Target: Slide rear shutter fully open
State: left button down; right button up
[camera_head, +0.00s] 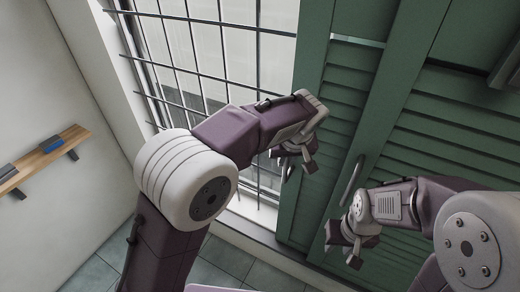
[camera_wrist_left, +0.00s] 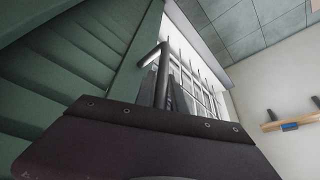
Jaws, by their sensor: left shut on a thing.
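The green louvred shutter (camera_head: 345,95) stands right of the barred window and covers part of it. It also fills the left of the left wrist view (camera_wrist_left: 75,60). My left gripper (camera_head: 297,160) is at this shutter's left edge, shut on a slim upright grey handle (camera_wrist_left: 164,62). The fingers hide part of the handle. A second louvred panel (camera_head: 455,130) stands to the right, with a grey bar handle (camera_head: 351,181) near its left edge. My right gripper (camera_head: 344,244) is just below that handle, with its fingers apart and nothing visible between them.
The barred window (camera_head: 205,50) shows bare glass left of the shutter; it also shows in the left wrist view (camera_wrist_left: 195,80). A wooden wall shelf (camera_head: 45,158) holds a blue item (camera_head: 53,144). The tiled floor (camera_head: 225,258) looks clear below the window.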

pick_arm(q)
jog(key=s+d+p, duration=0.1)
jog(key=s+d, duration=0.2)
jog(key=d, duration=0.5)
jog(key=shift+s+d+r, duration=0.15)
jog(key=shift+s+d, duration=0.05)
jog(key=c, duration=1.6)
grip_release()
jog(key=shift+o, duration=1)
jog(key=shift+d, duration=0.2)
